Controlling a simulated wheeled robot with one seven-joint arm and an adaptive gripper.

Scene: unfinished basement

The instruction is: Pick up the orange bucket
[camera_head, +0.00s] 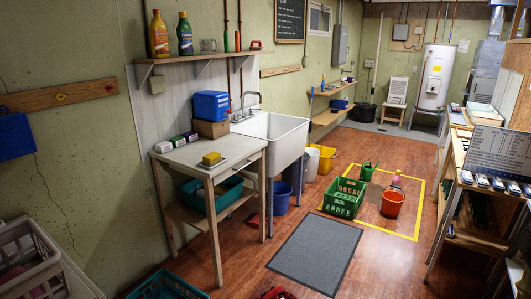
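The orange bucket (391,206) stands upright on the wooden floor, inside a yellow taped outline (374,225). It is in the right middle of the head view, to the right of a green crate (343,198). Something small and pinkish shows just behind its rim, too small to tell.
A grey mat (316,252) lies on the floor in front of the crate. A green watering can (368,171) stands behind it. A sink (272,137) and small table (211,158) line the left; a workbench (462,190) lines the right. Floor around the bucket's front is clear.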

